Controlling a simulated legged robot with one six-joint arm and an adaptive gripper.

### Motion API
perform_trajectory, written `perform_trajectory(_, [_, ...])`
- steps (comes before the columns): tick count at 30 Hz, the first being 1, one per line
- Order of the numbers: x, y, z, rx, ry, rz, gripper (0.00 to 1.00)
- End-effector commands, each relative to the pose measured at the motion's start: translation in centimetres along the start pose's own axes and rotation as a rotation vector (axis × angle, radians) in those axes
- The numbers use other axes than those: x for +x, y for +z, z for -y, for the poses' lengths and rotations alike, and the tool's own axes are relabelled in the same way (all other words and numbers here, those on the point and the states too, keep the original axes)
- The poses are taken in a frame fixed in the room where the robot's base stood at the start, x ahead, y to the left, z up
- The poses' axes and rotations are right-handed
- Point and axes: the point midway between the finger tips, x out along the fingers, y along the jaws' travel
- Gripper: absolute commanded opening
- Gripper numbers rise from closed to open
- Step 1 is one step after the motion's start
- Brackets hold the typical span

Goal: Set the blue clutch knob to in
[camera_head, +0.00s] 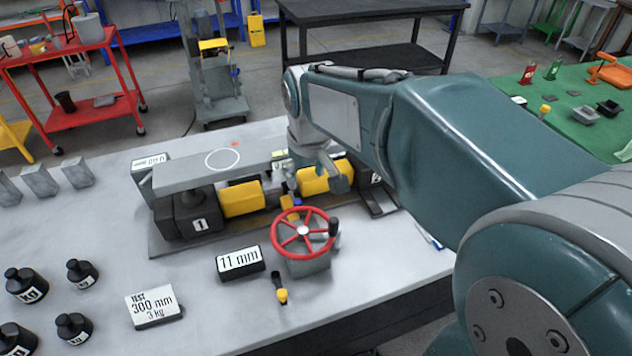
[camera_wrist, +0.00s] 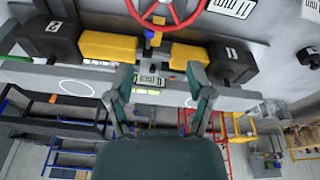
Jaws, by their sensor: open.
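The small blue clutch knob (camera_head: 297,201) sits next to a yellow part on the shaft line, just behind the red handwheel (camera_head: 303,231). In the wrist view the blue knob (camera_wrist: 155,38) shows at the top middle, between two yellow blocks and below the wheel. My gripper (camera_wrist: 161,72) is open and empty, its two fingers spread apart. In the wrist view the knob lies beyond the fingertips, roughly between them and a little to the left. In the head view my gripper (camera_head: 318,178) hangs over the jack assembly, close behind the knob and partly hidden by its own links.
Jack 1 (camera_head: 198,216) and a yellow block (camera_head: 241,199) stand left of the knob; another yellow block (camera_head: 314,180) is beside my gripper. A grey beam (camera_head: 180,173) spans above. An "11 mm" display (camera_head: 240,262) and yellow-tipped lever (camera_head: 282,295) stand in front.

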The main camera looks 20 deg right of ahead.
Motion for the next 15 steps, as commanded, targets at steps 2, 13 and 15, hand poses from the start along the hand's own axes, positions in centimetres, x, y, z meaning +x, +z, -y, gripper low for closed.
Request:
perform_trajectory(2, [0.8,-0.9,-0.2,-0.013,-0.005,0.019,0.68])
perform_trajectory(13, [4.5,-4.7,-1.1,-0.077,-0.026,0.097,0.68])
perform_trajectory(15, [5.3,-5.3,-1.2,-0.089,-0.031,0.112,0.68])
